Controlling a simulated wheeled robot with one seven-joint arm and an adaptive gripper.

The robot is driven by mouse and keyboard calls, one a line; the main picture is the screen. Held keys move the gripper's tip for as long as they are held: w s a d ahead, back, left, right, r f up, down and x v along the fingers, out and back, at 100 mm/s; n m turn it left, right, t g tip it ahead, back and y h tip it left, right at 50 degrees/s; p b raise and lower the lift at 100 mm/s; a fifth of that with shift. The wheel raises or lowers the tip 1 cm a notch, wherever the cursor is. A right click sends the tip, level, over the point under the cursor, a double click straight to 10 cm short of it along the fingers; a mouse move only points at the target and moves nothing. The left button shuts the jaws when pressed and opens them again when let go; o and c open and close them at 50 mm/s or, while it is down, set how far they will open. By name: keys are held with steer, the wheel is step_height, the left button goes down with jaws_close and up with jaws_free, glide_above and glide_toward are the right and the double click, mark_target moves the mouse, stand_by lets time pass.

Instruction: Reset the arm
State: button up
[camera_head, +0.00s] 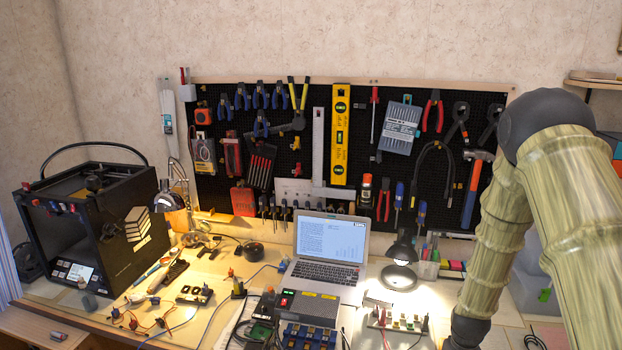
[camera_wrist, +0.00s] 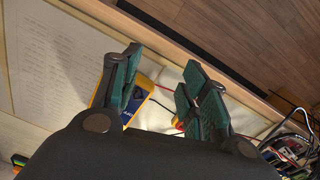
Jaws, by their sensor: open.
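My gripper (camera_wrist: 157,92) shows in the wrist view with its green-padded fingers spread apart and nothing between them. It is over the front edge of the workbench. A yellow and dark device (camera_wrist: 139,92), partly hidden by the left finger, lies beyond the fingers. In the head view my arm rises at the right side and bends down out of the picture, so the gripper itself is not seen there.
The workbench (camera_head: 205,280) carries a black 3D printer (camera_head: 95,240), a laptop (camera_head: 328,255), a lit lamp (camera_head: 401,255) and loose electronics. A pegboard (camera_head: 283,158) of tools stands behind. A printed sheet (camera_wrist: 50,60) and wires (camera_wrist: 290,148) flank the gripper in the wrist view.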

steer(key=s+a+f, duration=0.5)
steer(key=s, duration=0.5)
steer(key=s+a+f+b, duration=0.1)
steer(key=s+a+f, duration=0.4)
steer(key=s, duration=0.6)
steer(key=s+a+f+b, duration=0.1)
steer(key=s+a+f, duration=0.4)
steer(key=s, duration=0.6)
steer(key=shift+a, duration=0.25)
steer(key=shift+r, duration=0.1)
steer(key=shift+c, duration=0.9)
steer(key=shift+a, duration=0.1)
